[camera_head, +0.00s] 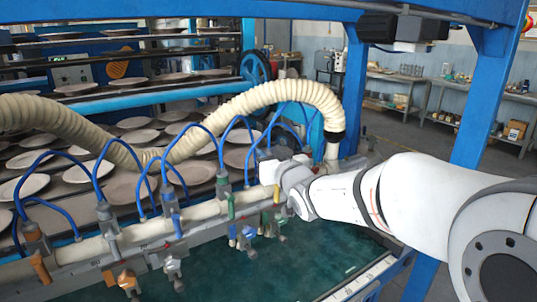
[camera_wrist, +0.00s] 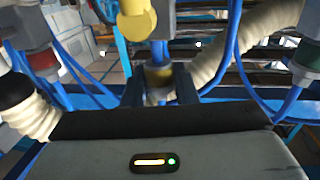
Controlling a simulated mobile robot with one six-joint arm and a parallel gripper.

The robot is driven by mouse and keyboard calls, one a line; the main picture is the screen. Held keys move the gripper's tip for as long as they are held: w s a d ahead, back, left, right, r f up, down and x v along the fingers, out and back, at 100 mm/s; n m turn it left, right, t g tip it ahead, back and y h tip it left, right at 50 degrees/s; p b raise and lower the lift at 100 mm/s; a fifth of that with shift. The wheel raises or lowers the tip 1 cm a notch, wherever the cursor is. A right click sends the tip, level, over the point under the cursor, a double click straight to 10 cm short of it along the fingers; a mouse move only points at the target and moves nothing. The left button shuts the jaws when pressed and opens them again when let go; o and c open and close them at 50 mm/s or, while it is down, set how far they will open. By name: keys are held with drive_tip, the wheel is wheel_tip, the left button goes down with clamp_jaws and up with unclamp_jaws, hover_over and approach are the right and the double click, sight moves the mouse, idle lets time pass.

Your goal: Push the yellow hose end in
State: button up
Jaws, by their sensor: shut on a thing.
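My gripper (camera_wrist: 159,88) shows in the wrist view with its two dark fingers closed around a yellow collar (camera_wrist: 158,77), the yellow hose end, which has a blue hose at it. Whether the end sits in its fitting is hidden. A larger yellow rounded part (camera_wrist: 137,22) hangs above the fingers, closer to the camera. In the head view my gripper (camera_head: 270,166) is at the right part of the pale pipe manifold (camera_head: 150,230); the yellow end is hidden there behind my wrist.
A thick cream corrugated hose (camera_head: 270,95) arches over the manifold. Several blue hoses (camera_head: 98,170) loop up from its fittings, close to my gripper. Plates (camera_head: 190,172) lie on racks behind.

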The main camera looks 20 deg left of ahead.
clamp_jaws()
drive_tip(key=shift+f, duration=0.1)
wheel_tip(320, 180, down, 2)
drive_tip(key=b, duration=0.3)
drive_tip(key=shift+f, duration=0.25)
drive_tip(key=o, duration=0.8)
unclamp_jaws()
drive_tip(key=shift+r, duration=0.1)
